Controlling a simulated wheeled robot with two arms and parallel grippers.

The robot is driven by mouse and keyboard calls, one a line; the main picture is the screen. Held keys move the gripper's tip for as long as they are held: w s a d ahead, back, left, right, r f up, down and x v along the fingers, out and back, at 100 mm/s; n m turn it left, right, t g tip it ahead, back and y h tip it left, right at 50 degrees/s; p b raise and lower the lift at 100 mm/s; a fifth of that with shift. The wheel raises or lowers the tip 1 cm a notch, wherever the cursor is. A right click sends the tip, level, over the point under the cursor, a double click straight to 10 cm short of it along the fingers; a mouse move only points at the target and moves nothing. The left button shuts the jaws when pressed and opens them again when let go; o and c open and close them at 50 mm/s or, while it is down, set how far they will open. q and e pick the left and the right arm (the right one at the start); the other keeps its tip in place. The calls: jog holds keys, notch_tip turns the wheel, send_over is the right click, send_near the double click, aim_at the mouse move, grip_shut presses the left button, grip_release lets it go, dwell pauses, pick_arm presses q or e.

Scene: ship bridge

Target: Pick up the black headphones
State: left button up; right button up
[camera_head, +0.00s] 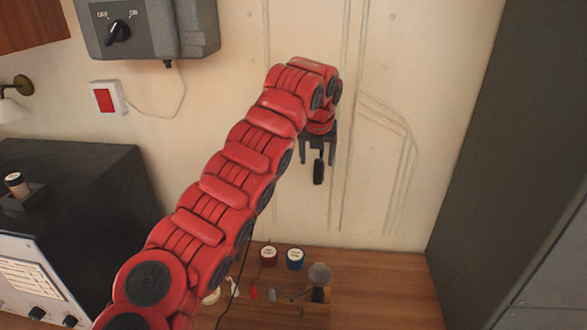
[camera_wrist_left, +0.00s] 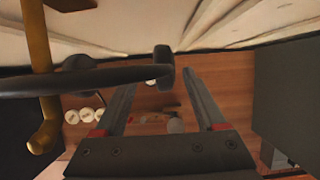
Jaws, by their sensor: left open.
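The black headphones show in the left wrist view as a dark band (camera_wrist_left: 85,78) running in from the left edge, with a thick end piece (camera_wrist_left: 163,66) at the fingertips. My left gripper (camera_wrist_left: 159,82) is open, and that end piece lies at the gap between its fingers. I cannot tell whether they touch. In the head view my left gripper (camera_head: 318,160) is in front of the wall, fingers down, with a dark piece of the headphones (camera_head: 318,173) between the fingers. My arm hides the rest. My right gripper is not in view.
A brass hook (camera_wrist_left: 41,75) stands close at the left in the wrist view. Below is a wooden desk (camera_head: 385,290) with a red-sided pot (camera_head: 268,257), a blue-sided pot (camera_head: 295,260) and small items. A dark cabinet (camera_head: 475,150) bounds the right; a black console (camera_head: 90,190) the left.

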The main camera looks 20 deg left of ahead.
aim_at(320, 170)
pick_arm(q)
jog(key=shift+w+f, duration=0.2)
jog(key=shift+f, duration=0.2)
jog(key=shift+w+f+p, duration=0.3)
jog(key=shift+f+p, duration=0.3)
jog(key=shift+p, duration=0.15)
jog(key=p+x, duration=0.2)
jog(key=x, duration=0.1)
jog(key=shift+d+f, duration=0.15)
jog(key=shift+f, duration=0.05)
jog(key=shift+w+f, duration=0.15)
jog(key=shift+f, duration=0.05)
grip_shut()
jog(key=shift+d+r, duration=0.1)
jog(key=shift+r, duration=0.05)
